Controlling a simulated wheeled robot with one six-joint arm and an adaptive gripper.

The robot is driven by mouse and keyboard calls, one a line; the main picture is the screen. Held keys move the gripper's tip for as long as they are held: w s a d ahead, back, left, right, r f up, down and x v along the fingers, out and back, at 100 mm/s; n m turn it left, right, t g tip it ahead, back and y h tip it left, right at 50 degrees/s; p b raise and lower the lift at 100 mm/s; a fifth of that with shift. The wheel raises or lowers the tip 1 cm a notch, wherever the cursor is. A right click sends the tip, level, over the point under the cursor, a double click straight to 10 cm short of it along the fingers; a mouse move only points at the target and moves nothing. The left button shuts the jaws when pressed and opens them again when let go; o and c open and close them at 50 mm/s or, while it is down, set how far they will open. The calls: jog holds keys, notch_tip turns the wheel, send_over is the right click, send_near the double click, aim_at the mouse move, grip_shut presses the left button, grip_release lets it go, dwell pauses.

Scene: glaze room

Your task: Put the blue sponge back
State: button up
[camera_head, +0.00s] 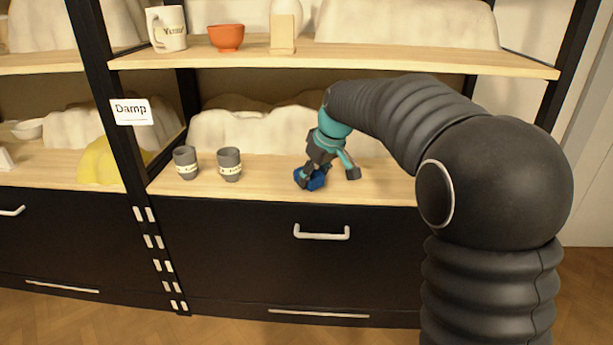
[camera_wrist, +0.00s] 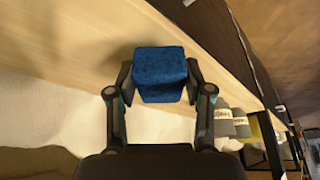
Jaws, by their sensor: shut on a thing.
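The blue sponge (camera_head: 315,181) is at the front part of the lower wooden shelf (camera_head: 385,185), right of two grey cups. My gripper (camera_head: 327,174) is shut on it, reaching down from above. In the wrist view the blue sponge (camera_wrist: 160,72) sits between the two fingers of my gripper (camera_wrist: 158,82), which touch its sides. The wooden shelf surface (camera_wrist: 85,60) shows around it. I cannot tell whether the sponge rests on the shelf or is held just above it.
Two grey cups (camera_head: 230,164) (camera_head: 186,162) with pale bands stand left of the gripper. A "Damp" label (camera_head: 131,111) hangs on the black post. The upper shelf (camera_head: 350,62) holds a white mug (camera_head: 166,29) and an orange bowl (camera_head: 226,38). Shelf space right of the sponge is clear.

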jog(key=shift+w+a, duration=0.95)
jog(key=shift+w, duration=0.1)
jog(key=shift+f, duration=0.75)
jog(key=shift+f, duration=0.15)
jog(key=o, duration=1)
jog(key=v, duration=0.5)
jog(key=shift+w+p, duration=0.1)
jog(key=shift+p, duration=0.2)
jog(key=s+d, duration=0.8)
jog(key=s, duration=0.1)
jog(key=shift+s+d, duration=0.1)
